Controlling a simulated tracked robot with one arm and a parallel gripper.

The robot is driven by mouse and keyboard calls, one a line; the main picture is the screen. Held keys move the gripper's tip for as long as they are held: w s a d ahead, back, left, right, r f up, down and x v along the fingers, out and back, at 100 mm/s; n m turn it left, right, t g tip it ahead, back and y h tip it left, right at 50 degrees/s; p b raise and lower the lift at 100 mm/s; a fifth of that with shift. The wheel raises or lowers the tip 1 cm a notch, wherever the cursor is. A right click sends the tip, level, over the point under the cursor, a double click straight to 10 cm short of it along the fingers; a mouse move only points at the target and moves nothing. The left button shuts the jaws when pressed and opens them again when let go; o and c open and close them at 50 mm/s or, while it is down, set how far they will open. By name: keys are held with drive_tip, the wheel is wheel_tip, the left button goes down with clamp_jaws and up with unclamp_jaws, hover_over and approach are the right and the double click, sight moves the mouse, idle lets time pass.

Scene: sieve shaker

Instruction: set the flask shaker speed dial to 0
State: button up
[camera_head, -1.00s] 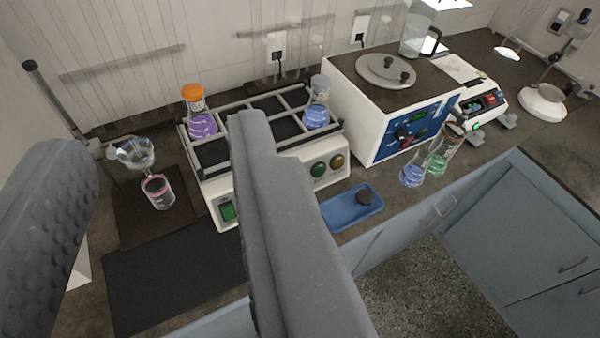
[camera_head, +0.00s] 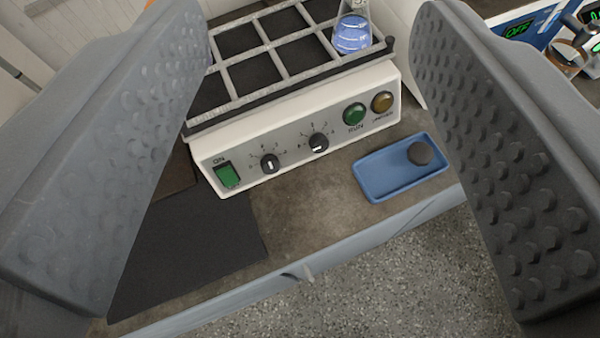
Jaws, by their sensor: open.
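The flask shaker (camera_head: 240,168) stands on the bench, its white front panel facing me. The panel has two black dials, a left dial (camera_head: 269,164) and a right dial (camera_head: 318,143), each with a scale around it. The left one has an upright white mark; the right one has a white mark low on its face. The scale figures and any dial names are too small to read, so I cannot tell which sets speed. My gripper (camera_head: 312,45) is open and empty, its two padded fingers wide apart on either side of the shaker. Neither finger visibly touches the dials.
A lit green ON switch (camera_head: 227,176), a green RUN button (camera_head: 355,114) and an amber button (camera_head: 382,102) flank the dials. A flask of blue liquid (camera_head: 352,33) stands in the rack. A blue tray (camera_head: 375,188) with a dark round piece (camera_head: 420,153) lies right. A black mat (camera_head: 195,240) lies left.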

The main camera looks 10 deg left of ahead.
drive_tip(key=w+d+f+m+b, duration=0.1)
drive_tip(key=w+d+f, duration=0.1)
drive_tip(key=f, duration=0.7)
drive_tip(key=w+d+f+b, duration=0.1)
drive_tip(key=w+f, duration=0.2)
drive_tip(key=f, duration=0.6)
drive_tip(key=m+y+b, duration=0.2)
drive_tip(key=m+y, duration=0.1)
drive_tip(key=y, duration=0.3)
approach(267, 171)
drive_tip(key=b+x, duration=0.1)
drive_tip(key=x, duration=0.2)
drive_tip(key=b+x, duration=0.1)
drive_tip(key=x, duration=0.2)
drive_tip(key=b+x, duration=0.1)
drive_tip(key=x, duration=0.2)
drive_tip(key=shift+w+d, duration=0.15)
drive_tip(key=shift+d, duration=0.25)
drive_tip(key=c, duration=1)
drive_tip(key=shift+o, duration=0.2)
drive_tip(key=shift+a, duration=0.4)
drive_tip(key=shift+d+r, duration=0.1)
drive_tip(key=shift+d, duration=0.25)
